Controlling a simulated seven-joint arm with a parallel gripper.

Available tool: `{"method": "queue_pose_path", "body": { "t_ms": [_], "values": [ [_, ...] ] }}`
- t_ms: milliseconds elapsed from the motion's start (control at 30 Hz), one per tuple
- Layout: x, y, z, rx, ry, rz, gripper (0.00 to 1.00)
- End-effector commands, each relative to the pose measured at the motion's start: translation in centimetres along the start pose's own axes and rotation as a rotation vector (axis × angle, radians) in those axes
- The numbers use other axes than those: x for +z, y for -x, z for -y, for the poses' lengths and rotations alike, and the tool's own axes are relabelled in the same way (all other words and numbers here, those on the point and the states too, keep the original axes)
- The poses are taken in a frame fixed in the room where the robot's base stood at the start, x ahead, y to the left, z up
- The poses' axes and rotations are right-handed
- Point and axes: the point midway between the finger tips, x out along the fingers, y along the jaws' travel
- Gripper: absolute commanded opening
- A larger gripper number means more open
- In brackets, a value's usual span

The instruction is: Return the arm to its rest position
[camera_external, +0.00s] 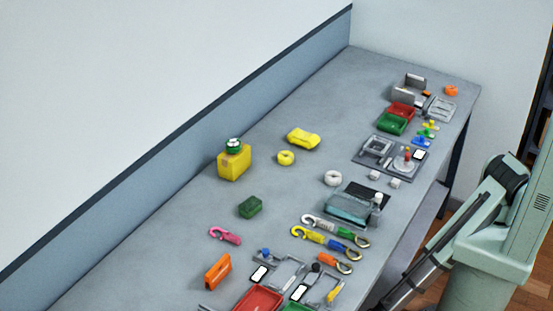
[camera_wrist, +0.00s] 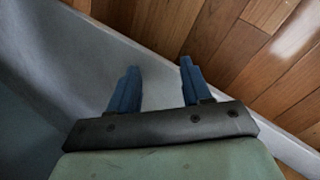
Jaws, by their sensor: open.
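My gripper (camera_wrist: 158,84) shows in the wrist view with its two blue fingers spread apart and nothing between them. Below it are a grey surface and a wooden floor. In the external view my pale green arm is folded at the right, beside the front edge of the grey table (camera_external: 330,90). My gripper cannot be made out in that view. The arm is clear of the objects on the table.
Several coloured hooks (camera_external: 322,238), trays such as a red one (camera_external: 260,301), and a yellow block (camera_external: 234,163) with a green roll on top stand on the table. The wooden floor (camera_wrist: 240,60) is clear in the wrist view.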

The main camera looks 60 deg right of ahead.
Motion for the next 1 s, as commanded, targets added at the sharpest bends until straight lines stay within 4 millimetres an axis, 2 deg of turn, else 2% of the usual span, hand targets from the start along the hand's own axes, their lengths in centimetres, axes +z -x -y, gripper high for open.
{"method": "queue_pose_path", "body": {
  "t_ms": [33,100,500,800,1000],
  "values": [
    [0.5,-0.3,-1.7,-0.009,-0.016,0.022,0.48],
    [1.0,-0.8,-3.5,-0.022,-0.033,0.051,0.48],
    [5.1,-3.1,-12.6,-0.12,-0.125,0.198,0.48],
    [9.4,-4.2,-17.8,-0.216,-0.196,0.295,0.48],
    [12.6,-4.7,-20.6,-0.288,-0.243,0.349,0.48]
  ]
}}
